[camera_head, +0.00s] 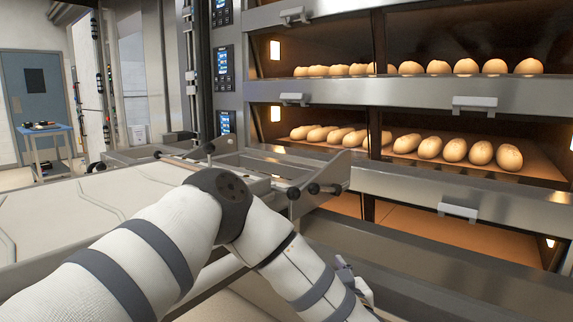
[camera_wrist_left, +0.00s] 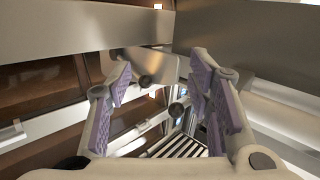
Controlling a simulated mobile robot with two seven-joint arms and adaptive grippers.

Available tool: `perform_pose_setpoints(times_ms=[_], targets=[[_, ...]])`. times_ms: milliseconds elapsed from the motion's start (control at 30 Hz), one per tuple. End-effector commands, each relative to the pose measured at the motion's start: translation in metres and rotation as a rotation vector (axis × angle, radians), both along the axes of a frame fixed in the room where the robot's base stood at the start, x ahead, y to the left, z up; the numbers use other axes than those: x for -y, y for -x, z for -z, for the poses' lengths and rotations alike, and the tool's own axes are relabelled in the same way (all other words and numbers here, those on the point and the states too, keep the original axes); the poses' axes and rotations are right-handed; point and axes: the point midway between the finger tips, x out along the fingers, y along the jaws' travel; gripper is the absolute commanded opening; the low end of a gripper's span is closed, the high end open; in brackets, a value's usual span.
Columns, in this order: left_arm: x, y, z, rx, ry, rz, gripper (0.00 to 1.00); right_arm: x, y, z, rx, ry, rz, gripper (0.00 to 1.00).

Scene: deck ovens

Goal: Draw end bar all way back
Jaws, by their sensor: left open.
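A loader with a pale flat deck (camera_head: 100,205) stands in front of the ovens. At its oven-side end is a metal end piece (camera_head: 322,172) with black round knobs (camera_head: 313,188). I cannot tell exactly which part is the end bar. In the left wrist view a metal plate (camera_wrist_left: 150,62) with black knobs (camera_wrist_left: 178,110) shows beyond and between my fingers. My left gripper (camera_wrist_left: 162,78) is open, with purple pads apart and nothing between them. In the head view it is mostly hidden behind my forearm, low and right of the knobs. My right gripper is out of view.
The deck ovens with bread loaves (camera_head: 455,150) fill the right; their steel front edges (camera_head: 430,190) and grey handles (camera_head: 457,210) stick out near my left arm. A blue table (camera_head: 48,132) stands far left. A steel surface (camera_wrist_left: 250,45) lies close beside the gripper.

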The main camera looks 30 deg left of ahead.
Motion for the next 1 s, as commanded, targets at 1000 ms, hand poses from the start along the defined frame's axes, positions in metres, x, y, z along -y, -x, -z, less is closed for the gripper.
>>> perform_pose_setpoints(times_ms=[1000], targets=[[-0.118, -0.064, -0.114, 0.159, -0.014, -0.169, 0.47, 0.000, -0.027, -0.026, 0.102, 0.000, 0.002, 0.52]])
